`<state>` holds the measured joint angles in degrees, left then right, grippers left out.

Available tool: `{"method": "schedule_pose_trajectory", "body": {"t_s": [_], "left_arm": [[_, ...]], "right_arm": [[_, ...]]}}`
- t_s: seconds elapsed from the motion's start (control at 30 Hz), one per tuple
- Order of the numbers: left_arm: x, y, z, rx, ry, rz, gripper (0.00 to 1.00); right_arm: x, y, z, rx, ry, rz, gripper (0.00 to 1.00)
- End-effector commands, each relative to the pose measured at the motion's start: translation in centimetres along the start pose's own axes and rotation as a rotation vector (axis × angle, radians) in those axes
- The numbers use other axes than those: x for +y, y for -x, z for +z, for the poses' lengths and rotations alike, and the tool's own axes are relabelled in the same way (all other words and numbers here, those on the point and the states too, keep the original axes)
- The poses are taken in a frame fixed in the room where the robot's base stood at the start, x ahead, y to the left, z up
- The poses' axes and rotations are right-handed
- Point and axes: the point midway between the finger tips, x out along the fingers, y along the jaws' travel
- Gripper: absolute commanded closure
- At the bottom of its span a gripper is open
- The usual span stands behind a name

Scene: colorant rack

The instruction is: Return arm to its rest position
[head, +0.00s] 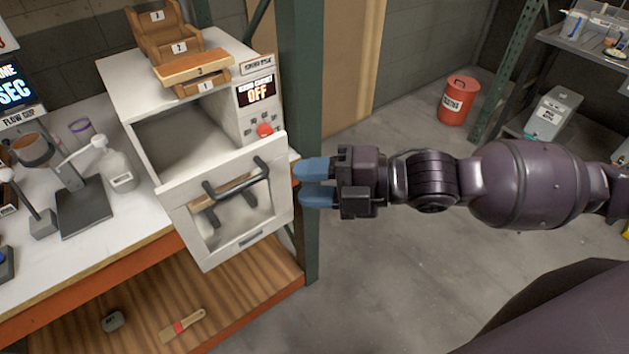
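My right arm comes in from the right. Its gripper (297,182) has blue fingers pointing left, parted by a narrow gap with nothing seen between them. It is in front of the green rack post and close to the right edge of the oven's door (180,226); I cannot tell whether it touches. The white oven (120,72) has its door swung down and tilted open, with a dark handle (236,184) on it. The oven's display (257,93) reads OFF, with a red button (264,130) below. My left gripper is not in view.
A green post (308,90) rises behind my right fingers. A white bottle (119,170) and a stand (84,212) are on the bench at left. A brush (182,326) lies on the lower shelf. Floor (400,270) is clear below my arm; a red bin (458,102) stands beyond.

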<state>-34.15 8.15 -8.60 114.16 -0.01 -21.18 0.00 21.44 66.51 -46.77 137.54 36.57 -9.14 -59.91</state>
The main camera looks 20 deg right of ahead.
Motion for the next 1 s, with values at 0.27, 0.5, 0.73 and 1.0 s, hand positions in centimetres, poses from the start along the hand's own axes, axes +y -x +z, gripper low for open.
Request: {"method": "schedule_pose_trajectory", "body": {"t_s": [0.27,0.5,0.73,1.0], "left_arm": [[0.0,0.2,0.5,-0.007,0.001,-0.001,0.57],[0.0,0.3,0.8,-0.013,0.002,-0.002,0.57],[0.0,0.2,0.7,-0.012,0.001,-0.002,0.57],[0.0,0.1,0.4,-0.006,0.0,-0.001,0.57]], "right_arm": [[0.0,0.4,-0.1,0.001,-0.001,0.001,0.62],[0.0,0.4,0.0,0.001,-0.001,0.001,0.62],[0.0,0.4,0.0,0.0,-0.03,0.0,0.62],[-0.5,0.5,1.9,-0.062,-0.208,-0.024,0.62]]}}
